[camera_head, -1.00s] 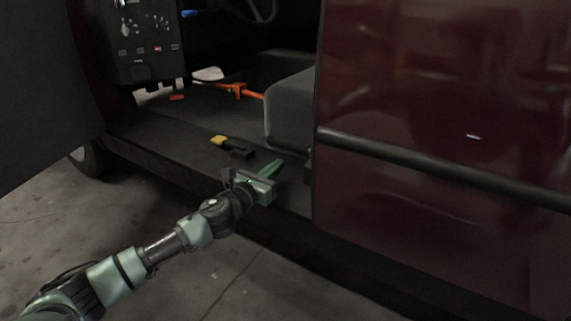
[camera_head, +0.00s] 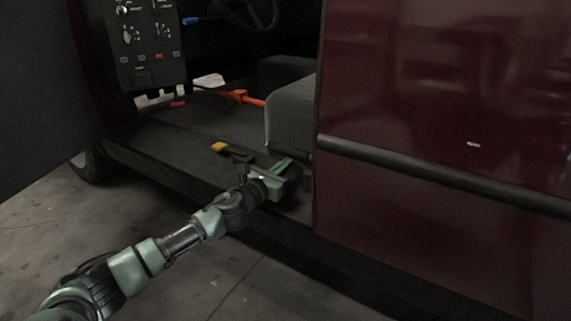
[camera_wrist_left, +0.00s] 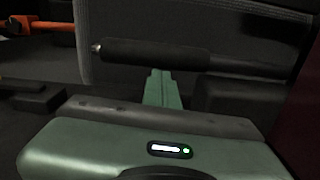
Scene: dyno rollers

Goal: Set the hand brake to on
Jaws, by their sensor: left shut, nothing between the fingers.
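A dark lever with a thick grip (camera_wrist_left: 150,52), which looks like the hand brake, runs nearly level across the left wrist view, in front of the grey seat side. Its small metal tip is at the left end and its thin rod runs right. In the head view I cannot pick it out from the dark floor and seat. My left gripper (camera_head: 284,165) is beside the seat base, inside the door opening. Its green fingers (camera_wrist_left: 161,88) are shut with nothing between them, and their tips appear just below the grip. I cannot tell whether they touch it. My right gripper is out of view.
The grey seat (camera_head: 292,115) stands behind the gripper, and the dark red door panel (camera_head: 440,100) is close on the right. A yellow-ended black piece (camera_head: 220,147) and an orange bar (camera_head: 241,97) are on the cab floor. The floor left of the gripper is mostly clear.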

